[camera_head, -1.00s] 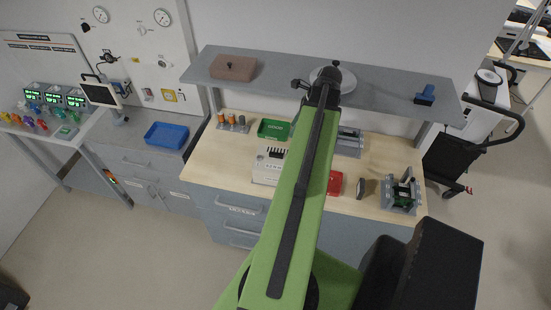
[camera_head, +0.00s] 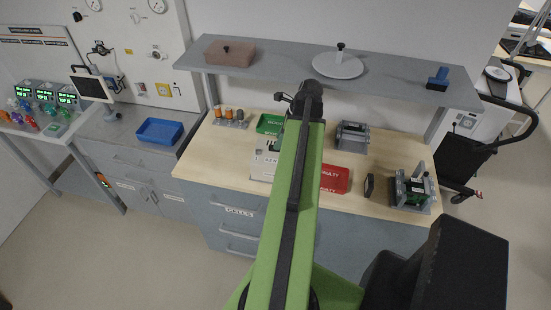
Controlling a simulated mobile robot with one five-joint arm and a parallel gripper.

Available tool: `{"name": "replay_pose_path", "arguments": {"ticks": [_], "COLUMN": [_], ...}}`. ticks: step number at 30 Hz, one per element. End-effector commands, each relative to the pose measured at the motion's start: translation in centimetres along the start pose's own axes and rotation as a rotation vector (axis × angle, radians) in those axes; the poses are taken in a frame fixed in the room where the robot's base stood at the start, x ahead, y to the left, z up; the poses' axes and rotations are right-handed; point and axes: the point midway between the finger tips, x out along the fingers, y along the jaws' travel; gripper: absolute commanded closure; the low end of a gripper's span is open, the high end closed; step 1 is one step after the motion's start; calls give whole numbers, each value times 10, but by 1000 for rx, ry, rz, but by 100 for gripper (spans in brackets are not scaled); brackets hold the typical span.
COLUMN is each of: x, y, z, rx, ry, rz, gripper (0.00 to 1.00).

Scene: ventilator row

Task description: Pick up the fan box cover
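I cannot tell for certain which thing is the fan box cover. A pale round disc with a black knob (camera_head: 338,65) lies on the grey shelf, right of its middle. A brown-pink block with a dark knob (camera_head: 229,54) lies on the shelf's left part. My green arm reaches up the middle of the picture. My gripper (camera_head: 284,98) is a small dark shape at its far end, below and left of the disc and apart from it in the picture. Its fingers are too small to read.
The grey shelf (camera_head: 390,80) overhangs the wooden bench (camera_head: 220,165). The bench holds a green tray (camera_head: 268,124), a red tray (camera_head: 335,178), a grey device (camera_head: 352,136) and a green-and-grey device (camera_head: 411,190). A blue tray (camera_head: 160,131) is on the left counter.

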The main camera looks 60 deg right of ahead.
Motion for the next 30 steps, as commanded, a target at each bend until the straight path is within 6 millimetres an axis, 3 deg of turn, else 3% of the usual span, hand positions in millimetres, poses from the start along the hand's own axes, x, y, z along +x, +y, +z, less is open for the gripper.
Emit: {"name": "replay_pose_path", "arguments": {"ticks": [1, 5, 13, 22, 30], "x": [17, 39, 38, 38, 38], "y": [0, 0, 0, 0, 0], "z": [-2, -1, 2, 2, 2], "rx": [-2, 0, 1, 1, 1], "ry": [0, 0, 0, 0, 0], "rz": [0, 1, 0, 0, 1], "gripper": [60, 60, 60, 99, 100]}}
